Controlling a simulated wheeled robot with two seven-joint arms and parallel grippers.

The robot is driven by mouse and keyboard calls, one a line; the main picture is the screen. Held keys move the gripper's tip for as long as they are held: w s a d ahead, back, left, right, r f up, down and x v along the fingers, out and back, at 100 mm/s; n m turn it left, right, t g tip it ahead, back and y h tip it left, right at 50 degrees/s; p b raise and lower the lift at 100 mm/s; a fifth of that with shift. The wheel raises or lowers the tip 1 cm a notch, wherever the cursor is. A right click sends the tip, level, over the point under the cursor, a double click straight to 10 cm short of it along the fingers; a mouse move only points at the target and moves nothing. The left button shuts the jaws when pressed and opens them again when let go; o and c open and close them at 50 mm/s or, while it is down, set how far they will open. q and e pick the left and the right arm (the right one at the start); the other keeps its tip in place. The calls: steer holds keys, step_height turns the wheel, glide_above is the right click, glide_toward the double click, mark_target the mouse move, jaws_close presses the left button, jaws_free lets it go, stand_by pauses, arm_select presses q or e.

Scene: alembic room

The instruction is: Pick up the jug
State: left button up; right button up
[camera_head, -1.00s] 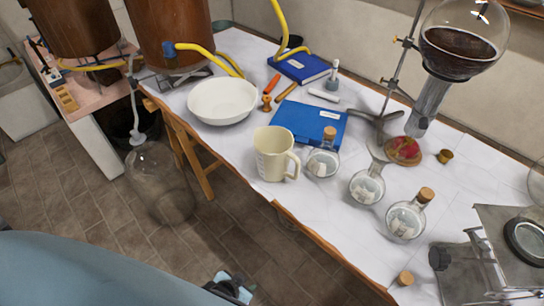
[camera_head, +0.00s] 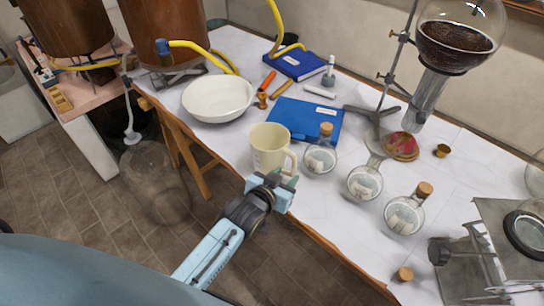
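The cream jug (camera_head: 267,147) stands upright on the white table, near its front edge, with its handle on the right side. My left gripper (camera_head: 282,178) is just in front of the jug's lower right part, below the handle. Its two fingertips look apart with nothing between them, and it overlaps the jug's base in the picture. Whether it touches the jug cannot be told. My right gripper is not in view.
Corked flasks (camera_head: 321,157) stand close to the jug's right. A blue folder (camera_head: 300,118) lies behind it, and a white bowl (camera_head: 218,99) stands to its left. A retort stand (camera_head: 399,60) is at the back right. A large glass bottle (camera_head: 155,185) is on the floor.

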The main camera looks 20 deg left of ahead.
mark_target(293, 170)
arm_select(q)
steer(key=shift+f+b+x, duration=0.15)
steer(key=shift+b+x, duration=0.2)
steer(key=shift+x, duration=1.35)
steer(key=shift+f+b+x, duration=0.15)
steer(key=shift+b+x, duration=0.2)
steer(key=shift+x, duration=1.35)
steer(key=shift+s, duration=0.1)
steer(key=shift+r, duration=0.1)
jaws_close()
